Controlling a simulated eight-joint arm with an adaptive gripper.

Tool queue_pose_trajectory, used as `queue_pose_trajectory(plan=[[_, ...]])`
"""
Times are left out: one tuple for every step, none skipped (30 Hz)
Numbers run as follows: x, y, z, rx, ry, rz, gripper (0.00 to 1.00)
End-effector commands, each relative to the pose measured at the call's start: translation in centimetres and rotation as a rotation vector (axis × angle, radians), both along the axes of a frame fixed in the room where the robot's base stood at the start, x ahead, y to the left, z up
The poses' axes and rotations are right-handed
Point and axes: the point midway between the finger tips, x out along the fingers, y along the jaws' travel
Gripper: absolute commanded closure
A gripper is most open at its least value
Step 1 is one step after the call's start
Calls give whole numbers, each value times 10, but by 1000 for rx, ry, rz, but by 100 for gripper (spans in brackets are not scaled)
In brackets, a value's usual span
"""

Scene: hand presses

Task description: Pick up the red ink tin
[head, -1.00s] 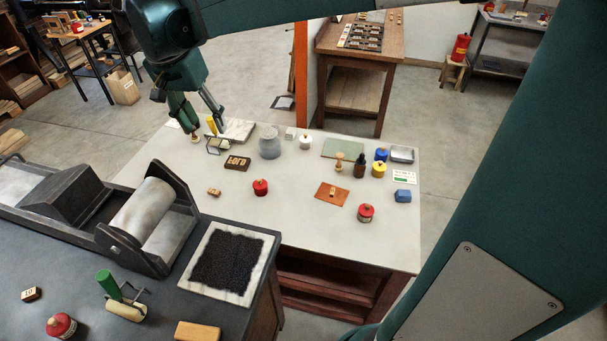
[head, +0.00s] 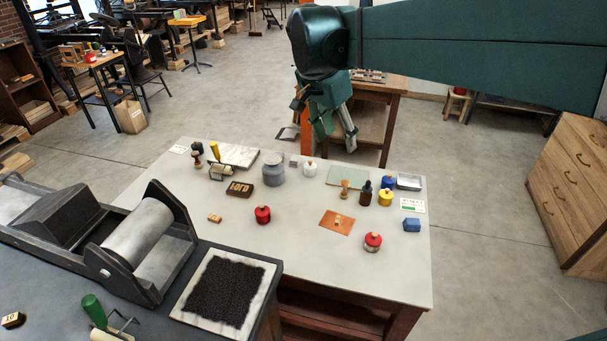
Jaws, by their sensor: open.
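A red ink tin (head: 262,214) with a knob on its lid stands upright near the middle of the pale table (head: 190,240). A second red tin (head: 372,243), with a pale band low on its side, stands farther right, near an orange card. I cannot tell from the picture which one the task means. My gripper (head: 332,150) is open and empty, fingers pointing down.
A white tin (head: 310,169), grey jar (head: 274,170), blue tin (head: 389,183), yellow tin (head: 385,198), dark bottle (head: 366,193) and stamp (head: 345,189) stand along the back. A dark type block (head: 239,189) lies left. Bare tabletop surrounds the nearer red tin.

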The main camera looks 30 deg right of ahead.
Motion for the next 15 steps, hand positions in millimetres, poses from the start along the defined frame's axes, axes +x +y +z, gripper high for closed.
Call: queue_pose_trajectory(plan=[[-12,-14,-4,-6,-3,-32,50],[-18,-21,-5,-9,-6,-49,50],[-26,-30,-6,-14,-8,-70,50],[-31,-36,-6,-17,-9,-84,50],[-37,-41,-7,-20,-10,-97,50],[-43,-48,-7,-24,-12,-114,50],[-47,-52,-7,-27,-13,-124,50],[-51,-56,-7,-29,-14,-136,50],[-56,-60,-8,-32,-15,-147,50],[-60,-64,-8,-34,-16,-156,50],[-63,-67,-8,-36,-17,-165,50],[-67,-71,-9,-38,-18,-175,50],[-70,-73,-9,-41,-18,-183,50],[-73,-76,-10,-42,-18,-190,50],[-77,-79,-10,-45,-19,-199,50]])
